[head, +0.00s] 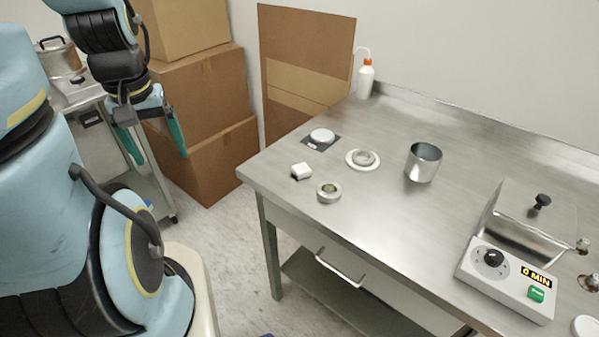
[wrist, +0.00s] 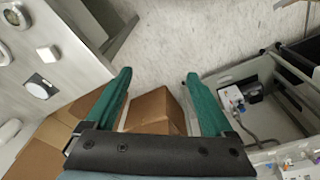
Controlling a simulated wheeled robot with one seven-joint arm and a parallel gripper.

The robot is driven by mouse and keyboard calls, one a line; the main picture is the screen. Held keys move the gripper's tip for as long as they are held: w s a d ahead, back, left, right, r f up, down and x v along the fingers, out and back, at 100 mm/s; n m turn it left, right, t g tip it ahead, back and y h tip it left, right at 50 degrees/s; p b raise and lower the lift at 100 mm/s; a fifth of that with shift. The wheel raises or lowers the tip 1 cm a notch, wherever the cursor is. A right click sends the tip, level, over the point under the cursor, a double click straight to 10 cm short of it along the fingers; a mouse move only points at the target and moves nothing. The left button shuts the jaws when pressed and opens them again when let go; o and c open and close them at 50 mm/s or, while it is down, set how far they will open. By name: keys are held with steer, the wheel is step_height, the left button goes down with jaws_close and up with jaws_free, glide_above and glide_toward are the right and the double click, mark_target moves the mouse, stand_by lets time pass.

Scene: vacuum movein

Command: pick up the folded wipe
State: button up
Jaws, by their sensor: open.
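The folded wipe (head: 301,172) is a small white block lying on the steel table (head: 290,220) near its left front corner. In the wrist view the wipe (wrist: 48,53) shows at the left, close to the table edge. My gripper (head: 160,155) is raised at the upper left, off the table and to the left of the wipe. Its two green fingers are apart with nothing between them, as the wrist view of my gripper (wrist: 157,76) also shows.
Close to the wipe are a metal ring (head: 329,196), a dark pad with a white disc (head: 322,135) and a white dish (head: 351,162). A steel cup (head: 423,163), a bottle (head: 366,82) and a bath unit (head: 507,280) stand farther off. Cardboard boxes (head: 203,95) stand left of the table.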

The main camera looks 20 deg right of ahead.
steer(key=w+d, duration=0.1)
steer(key=n+g+b, duration=0.2)
steer(key=b, duration=0.5)
glide_above(300, 166)
step_height(300, 166, down, 6)
steer(key=f, duration=0.4)
steer(key=shift+s+a+f, duration=0.15)
steer(key=shift+s+f, duration=0.1)
steer(key=shift+f, duration=0.1)
steer(key=shift+w+f+p, duration=0.2)
steer(key=shift+f+p, duration=0.85)
steer(key=shift+f, duration=1.7)
jaws_close()
step_height(300, 166, up, 10)
steer(key=b, duration=0.2)
